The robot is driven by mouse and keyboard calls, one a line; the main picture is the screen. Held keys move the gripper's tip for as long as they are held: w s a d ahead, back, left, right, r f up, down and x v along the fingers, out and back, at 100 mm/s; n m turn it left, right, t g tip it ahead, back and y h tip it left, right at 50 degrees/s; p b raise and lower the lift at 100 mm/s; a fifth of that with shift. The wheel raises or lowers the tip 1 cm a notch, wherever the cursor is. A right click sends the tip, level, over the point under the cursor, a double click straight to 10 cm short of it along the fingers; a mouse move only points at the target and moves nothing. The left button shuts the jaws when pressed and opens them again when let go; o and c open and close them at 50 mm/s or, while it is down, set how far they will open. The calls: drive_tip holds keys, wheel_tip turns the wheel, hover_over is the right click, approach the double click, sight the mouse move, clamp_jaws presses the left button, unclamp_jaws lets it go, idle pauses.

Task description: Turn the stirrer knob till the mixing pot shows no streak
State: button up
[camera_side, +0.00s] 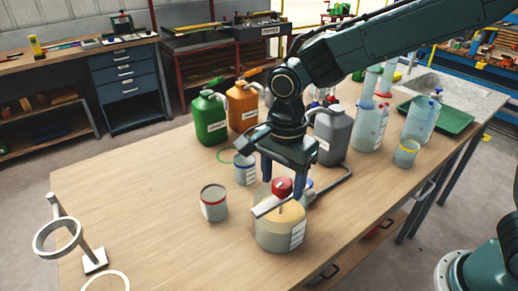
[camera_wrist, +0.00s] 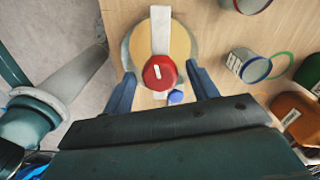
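The mixing pot (camera_side: 272,237) stands on the table, pale-walled with a tan top and a white label; its tan top also shows in the wrist view (camera_wrist: 180,45). A light flat bar (camera_wrist: 161,28) crosses over it. The red stirrer knob (camera_side: 282,187) sits above the bar; in the wrist view the knob (camera_wrist: 160,73) carries a white mark, slightly tilted. My gripper (camera_side: 287,193) is open above the pot, its fingers on either side of the knob. In the wrist view there are gaps between the knob and both fingers (camera_wrist: 162,88). I cannot make out a streak in the pot.
A red-rimmed can (camera_side: 214,204) and a blue-labelled can (camera_side: 245,170) stand left of the pot. Green (camera_side: 210,118), orange (camera_side: 243,107) and grey (camera_side: 333,133) jugs stand behind. A ring stand (camera_side: 66,237) is at the left. The table's left middle is clear.

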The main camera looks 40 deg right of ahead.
sight(284, 182)
idle(0.3)
wheel_tip(284, 182, up, 14)
idle(0.8)
drive_tip(key=shift+d, duration=0.15)
idle(0.3)
drive_tip(key=s+d+r+n+t, duration=0.2)
drive_tip(key=s+d+n+t, duration=0.1)
drive_tip(key=s+d+n, duration=0.65)
drive_tip(key=s+d+f+n+t, duration=0.2)
drive_tip(key=s+d+f+n, duration=0.2)
drive_tip(key=s+d, duration=0.5)
drive_tip(key=shift+s+d+f+n+t, duration=0.15)
drive_tip(key=shift+s+f+n+t, duration=0.2)
drive_tip(key=shift+n, duration=0.5)
